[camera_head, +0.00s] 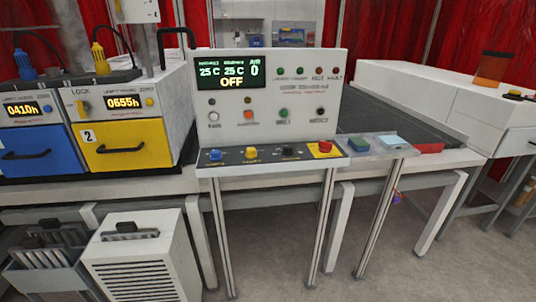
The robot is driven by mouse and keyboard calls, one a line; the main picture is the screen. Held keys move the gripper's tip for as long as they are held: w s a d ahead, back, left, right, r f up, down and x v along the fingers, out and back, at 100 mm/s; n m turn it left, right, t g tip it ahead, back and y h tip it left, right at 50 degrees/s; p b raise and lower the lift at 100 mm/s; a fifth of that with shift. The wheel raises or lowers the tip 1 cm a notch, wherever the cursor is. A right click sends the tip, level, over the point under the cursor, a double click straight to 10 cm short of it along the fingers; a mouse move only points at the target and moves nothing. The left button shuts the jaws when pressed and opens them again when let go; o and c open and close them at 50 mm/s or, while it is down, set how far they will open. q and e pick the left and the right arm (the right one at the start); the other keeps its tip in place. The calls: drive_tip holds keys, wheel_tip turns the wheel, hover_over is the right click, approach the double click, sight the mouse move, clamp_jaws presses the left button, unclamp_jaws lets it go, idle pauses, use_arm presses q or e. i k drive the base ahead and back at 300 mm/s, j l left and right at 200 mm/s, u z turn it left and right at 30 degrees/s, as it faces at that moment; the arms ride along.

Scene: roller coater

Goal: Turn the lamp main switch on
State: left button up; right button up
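A white control console (270,120) stands in the middle. Its dark display (232,71) reads 25 C, 25 C, AIR 0 and OFF. Along its sloped lower ledge sit a blue knob (215,155), a yellow knob (250,153), a black knob (289,150) and a red button (325,147) on a yellow plate. Labels are too small to tell which is the lamp main switch. Neither gripper is in view.
Left are a blue drawer unit (35,150) and a yellow one (125,145) with lit timers. A white vented box (145,265) stands on the floor at lower left. A clear tray (378,147) adjoins the console's right side. Floor right of the console is open.

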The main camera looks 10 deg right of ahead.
sight(325, 146)
drive_tip(key=i+l+z, duration=0.1)
drive_tip(key=l, duration=0.25)
drive_tip(key=i+l+z, duration=0.15)
drive_tip(key=l, duration=0.25)
drive_tip(key=i+l+z, duration=0.1)
drive_tip(key=l, duration=0.25)
drive_tip(key=i+l+z, duration=0.1)
drive_tip(key=i+l, duration=0.1)
drive_tip(key=l, duration=0.1)
